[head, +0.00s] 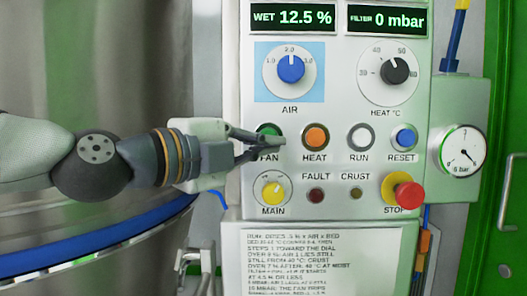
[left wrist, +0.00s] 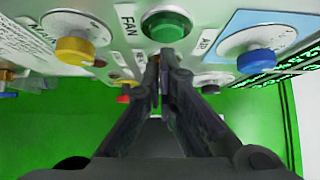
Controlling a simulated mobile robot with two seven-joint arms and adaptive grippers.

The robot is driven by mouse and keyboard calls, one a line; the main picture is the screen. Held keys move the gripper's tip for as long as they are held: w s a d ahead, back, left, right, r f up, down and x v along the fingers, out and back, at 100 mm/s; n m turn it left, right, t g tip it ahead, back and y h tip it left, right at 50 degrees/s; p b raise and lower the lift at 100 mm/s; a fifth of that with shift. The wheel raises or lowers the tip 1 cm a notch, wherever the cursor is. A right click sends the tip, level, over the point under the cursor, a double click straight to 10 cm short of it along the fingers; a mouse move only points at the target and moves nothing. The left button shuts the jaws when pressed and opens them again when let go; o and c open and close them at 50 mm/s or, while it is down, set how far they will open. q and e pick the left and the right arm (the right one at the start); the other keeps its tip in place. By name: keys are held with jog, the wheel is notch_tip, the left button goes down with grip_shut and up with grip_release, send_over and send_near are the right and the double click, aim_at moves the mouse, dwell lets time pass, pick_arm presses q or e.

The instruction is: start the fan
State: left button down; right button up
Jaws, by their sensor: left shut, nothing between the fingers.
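The green FAN button (head: 268,129) sits at the left of the button row on the control panel (head: 333,222). My left gripper (head: 281,142) is shut and empty, with its fingertips in front of the panel just below and right of the button, partly over the FAN label. In the left wrist view the green button (left wrist: 166,27) stands just above the closed fingertips (left wrist: 165,58). A gap seems to show there, but I cannot tell for sure whether they touch. My right gripper is not in view.
Nearby are the orange HEAT button (head: 315,137), blue AIR dial (head: 291,68), yellow MAIN knob (head: 273,193) and red STOP button (head: 409,195). The displays read WET 12.5 % and FILTER 0 mbar. A gauge (head: 460,149) is at right, a steel vessel (head: 110,60) at left.

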pick_arm(q)
jog(key=shift+w+r, duration=0.1)
jog(key=shift+w, duration=0.4)
